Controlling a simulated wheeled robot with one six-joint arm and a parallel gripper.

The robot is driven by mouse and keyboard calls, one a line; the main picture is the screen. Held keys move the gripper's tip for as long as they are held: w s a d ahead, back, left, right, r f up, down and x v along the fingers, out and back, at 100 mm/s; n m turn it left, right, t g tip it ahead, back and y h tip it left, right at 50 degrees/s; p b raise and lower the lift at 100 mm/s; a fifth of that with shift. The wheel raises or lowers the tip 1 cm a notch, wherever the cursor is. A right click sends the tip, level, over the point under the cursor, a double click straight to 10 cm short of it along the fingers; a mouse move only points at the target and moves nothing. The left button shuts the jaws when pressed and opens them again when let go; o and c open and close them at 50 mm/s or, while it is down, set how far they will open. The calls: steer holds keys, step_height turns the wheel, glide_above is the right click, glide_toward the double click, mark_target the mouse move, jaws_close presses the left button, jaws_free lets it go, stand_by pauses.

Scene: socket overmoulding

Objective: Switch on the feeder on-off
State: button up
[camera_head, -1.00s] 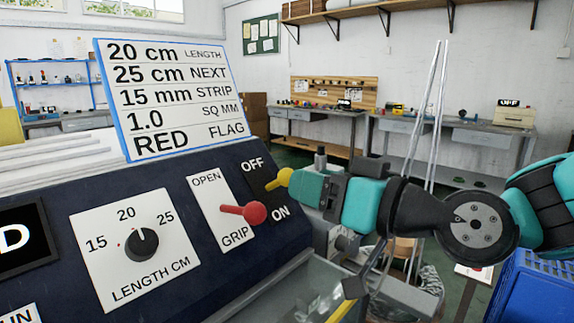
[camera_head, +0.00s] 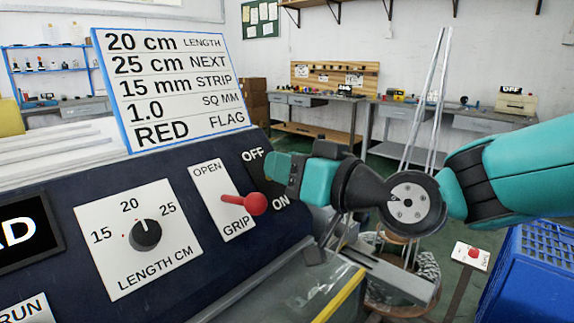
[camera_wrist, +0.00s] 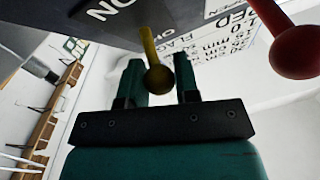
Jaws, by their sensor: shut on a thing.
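The feeder on-off is a yellow ball-ended lever (camera_wrist: 150,45) on the dark sloped panel, between the words OFF and ON. In the wrist view its ball (camera_wrist: 158,79) sits between my two fingers. My gripper (camera_head: 272,167) is shut on this lever. In the head view the gripper covers the lever, so its exact tilt cannot be told there. The gripper also shows in the wrist view (camera_wrist: 160,80), with a finger on each side of the ball.
A red grip lever (camera_head: 256,204) stands close to the left of my gripper; it also shows in the wrist view (camera_wrist: 298,42). A length dial (camera_head: 146,234) is further left. A lettered sign (camera_head: 175,95) stands behind the panel. A blue crate (camera_head: 535,270) is at lower right.

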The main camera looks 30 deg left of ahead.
steer(key=shift+d+f+y+b, duration=0.15)
steer(key=shift+f+y+b, duration=0.45)
steer(key=shift+b, duration=2)
steer(key=b, duration=0.2)
steer(key=y+b, duration=0.1)
steer(key=b, duration=0.1)
steer(key=shift+d+f, duration=0.15)
steer(key=shift+f, duration=0.1)
steer(key=shift+t+b, duration=0.4)
steer(key=shift+b, duration=0.05)
steer(key=shift+r, duration=0.25)
steer(key=o, duration=0.9)
steer(key=shift+d, duration=0.1)
steer(key=r+b+v, duration=0.2)
steer(key=b+v, duration=0.1)
steer(key=v, duration=1)
steer(key=shift+d+r, duration=0.2)
